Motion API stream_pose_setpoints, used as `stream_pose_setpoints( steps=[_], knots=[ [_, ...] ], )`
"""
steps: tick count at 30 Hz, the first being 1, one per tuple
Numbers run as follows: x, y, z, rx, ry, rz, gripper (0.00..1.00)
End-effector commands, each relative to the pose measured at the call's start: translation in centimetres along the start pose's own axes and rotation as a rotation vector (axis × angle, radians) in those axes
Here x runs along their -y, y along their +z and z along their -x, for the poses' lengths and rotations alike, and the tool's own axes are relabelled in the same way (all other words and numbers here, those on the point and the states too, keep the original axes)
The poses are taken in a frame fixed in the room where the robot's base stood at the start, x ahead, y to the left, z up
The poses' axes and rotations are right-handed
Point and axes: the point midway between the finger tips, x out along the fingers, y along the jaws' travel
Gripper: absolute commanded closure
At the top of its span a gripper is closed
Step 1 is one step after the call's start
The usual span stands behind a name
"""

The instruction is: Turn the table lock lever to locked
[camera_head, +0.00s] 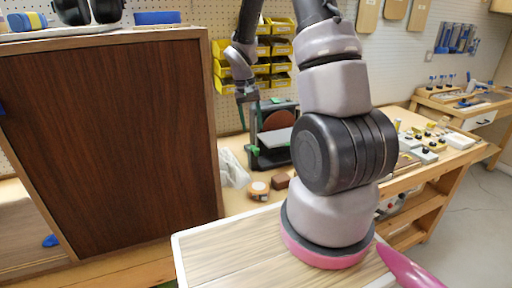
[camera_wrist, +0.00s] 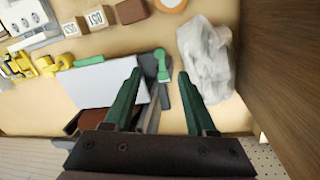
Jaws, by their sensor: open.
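A benchtop disc sander with a reddish-brown disc (camera_head: 277,121) and a grey tilting table (camera_head: 276,140) stands on the bench in the head view. In the wrist view its flat grey table (camera_wrist: 108,86) lies left of centre. A green lever (camera_wrist: 161,66) shows beside the table's edge; a small green part (camera_head: 254,150) shows at the sander's left side in the head view. My gripper (camera_wrist: 160,73) is open, its two green-sided fingers either side of the lever in the picture. I cannot tell its height over the lever. In the head view my gripper (camera_head: 247,95) hangs above and left of the sander.
A crumpled clear bag (camera_wrist: 207,60) lies right of the lever, near a tall brown cabinet (camera_head: 110,140). A tape roll (camera_head: 258,189) and small blocks (camera_wrist: 96,18) lie in front of the sander. Yellow bins (camera_head: 277,47) hang behind.

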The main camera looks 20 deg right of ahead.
Motion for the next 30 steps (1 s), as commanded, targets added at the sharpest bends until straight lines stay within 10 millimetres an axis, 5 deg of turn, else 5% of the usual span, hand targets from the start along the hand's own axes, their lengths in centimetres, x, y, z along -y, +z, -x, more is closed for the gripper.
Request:
stream_pose_setpoints(
  steps=[15,28,29,30],
  knots=[
    [0.0,0.1,-8.7,0.003,0.0,-0.001,0.43],
    [0.0,0.1,-9.9,0.001,0.0,-0.001,0.43],
    [0.0,0.1,-9.9,0.001,0.0,-0.001,0.47],
    [0.0,0.1,-9.9,0.001,0.0,-0.001,0.62]
  ],
)
